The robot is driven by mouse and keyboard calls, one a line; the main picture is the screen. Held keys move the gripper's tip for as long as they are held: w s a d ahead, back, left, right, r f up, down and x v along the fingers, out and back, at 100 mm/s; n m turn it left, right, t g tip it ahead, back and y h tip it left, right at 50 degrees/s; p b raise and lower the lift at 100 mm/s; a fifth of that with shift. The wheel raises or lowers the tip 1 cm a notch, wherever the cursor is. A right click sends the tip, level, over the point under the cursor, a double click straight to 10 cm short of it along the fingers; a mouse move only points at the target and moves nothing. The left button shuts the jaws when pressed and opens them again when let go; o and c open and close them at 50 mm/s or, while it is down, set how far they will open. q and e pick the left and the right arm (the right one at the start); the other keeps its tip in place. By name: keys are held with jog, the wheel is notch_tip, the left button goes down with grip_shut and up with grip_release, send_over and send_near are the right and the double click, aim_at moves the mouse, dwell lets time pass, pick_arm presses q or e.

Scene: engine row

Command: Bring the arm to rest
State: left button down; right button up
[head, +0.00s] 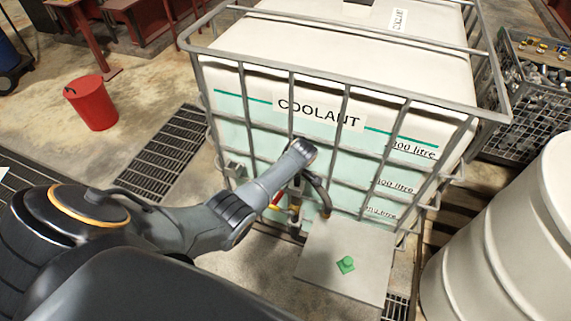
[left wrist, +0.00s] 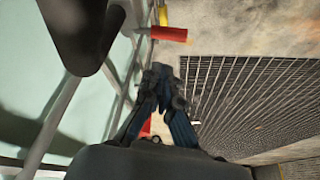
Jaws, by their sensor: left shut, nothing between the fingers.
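My left arm reaches in from the left in the head view, and its gripper (head: 325,212) points down in front of the caged coolant tank (head: 235,105). In the left wrist view the same gripper (left wrist: 160,72) has its fingers together with nothing between them. A red part (head: 276,200) shows low at the tank front, partly hidden by the arm. In the left wrist view a red handle-like piece (left wrist: 168,33) with a yellow end lies beyond the fingertips, seemingly apart from them. My right gripper is in neither view.
A grey plate (head: 320,250) with a green knob-like piece (head: 345,265) is below the gripper. A red bucket (head: 91,103) and a floor grate (head: 163,150) are at left. A white drum (head: 510,240) and a wire crate (head: 530,120) stand at right.

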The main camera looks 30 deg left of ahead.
pick_arm(q)
jog(key=s+d+f+m+h+b, duration=0.1)
jog(key=s+d+f+m+b, duration=0.2)
jog(key=s+f, duration=0.7)
jog(key=s+d+f+m+h+b, duration=0.1)
jog(key=s+d+f+m, duration=0.1)
jog(key=s+f+m, duration=0.75)
jog(key=s+d+f+m+b, duration=0.1)
jog(key=s+d+f+m, duration=0.1)
jog(key=s+f, duration=0.3)
jog(key=s+d+f+m+h+b, duration=0.1)
jog(key=s+f, duration=0.4)
jog(key=s, duration=0.8)
jog(key=s+d+f+m+h+b, duration=0.1)
jog(key=s+d+f+m, duration=0.2)
jog(key=s, duration=0.7)
jog(key=shift+d+f, duration=0.65)
jog(key=shift+f, duration=0.3)
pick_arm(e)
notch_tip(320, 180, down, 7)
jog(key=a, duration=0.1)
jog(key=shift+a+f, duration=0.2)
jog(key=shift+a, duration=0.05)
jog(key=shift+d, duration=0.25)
